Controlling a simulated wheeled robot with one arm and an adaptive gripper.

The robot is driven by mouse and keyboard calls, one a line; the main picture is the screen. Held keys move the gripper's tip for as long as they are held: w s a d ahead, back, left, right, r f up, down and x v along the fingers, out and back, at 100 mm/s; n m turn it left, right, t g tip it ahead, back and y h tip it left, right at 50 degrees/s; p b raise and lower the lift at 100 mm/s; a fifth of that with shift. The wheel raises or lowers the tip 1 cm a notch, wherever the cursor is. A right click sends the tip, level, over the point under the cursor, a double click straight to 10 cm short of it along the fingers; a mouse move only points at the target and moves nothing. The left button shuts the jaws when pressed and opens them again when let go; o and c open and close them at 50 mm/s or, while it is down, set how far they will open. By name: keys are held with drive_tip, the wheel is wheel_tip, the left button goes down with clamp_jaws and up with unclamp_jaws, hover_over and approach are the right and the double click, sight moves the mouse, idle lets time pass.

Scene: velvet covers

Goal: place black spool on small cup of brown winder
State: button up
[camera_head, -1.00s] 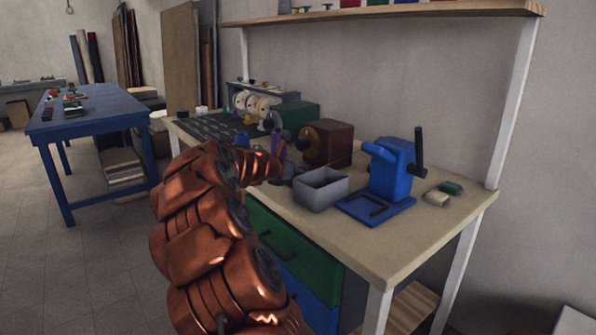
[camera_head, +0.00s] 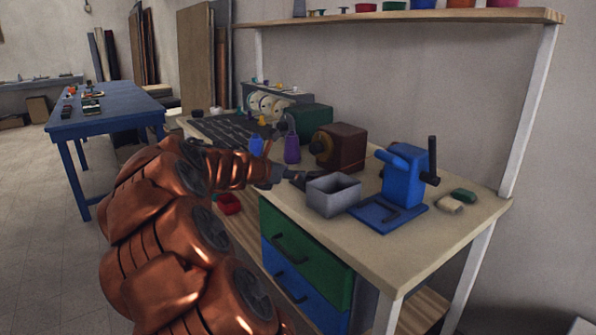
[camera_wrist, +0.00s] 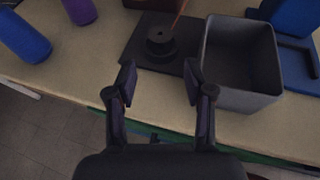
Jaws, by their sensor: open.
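The brown winder (camera_head: 340,147) stands on the wooden bench, with a round yellowish part on its left face. In the wrist view a dark flat plate (camera_wrist: 132,48) lies ahead of my gripper. A round, stepped black piece that looks like the black spool (camera_wrist: 161,42) stands upright on it, with a thin reddish line behind. I cannot tell whether a small cup is under it. My gripper (camera_wrist: 158,84) is open and empty, its fingers apart on the near side of the black piece. In the head view my gripper (camera_head: 292,178) is partly hidden beside the grey box.
A grey open box (camera_wrist: 240,62) stands close right of my gripper. A blue winder (camera_head: 403,180) is farther right. Blue (camera_wrist: 22,38) and purple (camera_wrist: 80,10) rounded objects stand left. The bench's front edge is close below my gripper.

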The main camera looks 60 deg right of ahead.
drive_tip(key=shift+a+r, duration=0.2)
drive_tip(key=shift+a, duration=0.3)
drive_tip(key=shift+w+a, duration=0.1)
drive_tip(key=shift+a, duration=0.15)
drive_tip(key=s+a+f+m+t+y, duration=0.1)
drive_tip(key=a+f+m+y, duration=0.25)
drive_tip(key=a, duration=0.75)
drive_tip(key=a+f+m+y, duration=0.2)
drive_tip(key=a+f+m, duration=0.2)
drive_tip(key=a, duration=0.7)
drive_tip(key=s+a+f+m+t+y, duration=0.15)
drive_tip(key=a+f+m, duration=0.25)
drive_tip(key=a, duration=0.7)
drive_tip(key=s+a+f+m+y, duration=0.1)
drive_tip(key=s+a+y, duration=0.1)
drive_tip(key=a, duration=0.5)
drive_tip(key=s+a+f+m+g+y, duration=0.1)
drive_tip(key=s+a+f+y, duration=0.1)
drive_tip(key=s+a, duration=0.2)
drive_tip(key=s+a+f+m+g+y, duration=0.1)
drive_tip(key=s+a+f+m+y, duration=0.1)
drive_tip(key=a, duration=0.8)
drive_tip(key=shift+s+a, duration=0.3)
drive_tip(key=shift+s, duration=0.4)
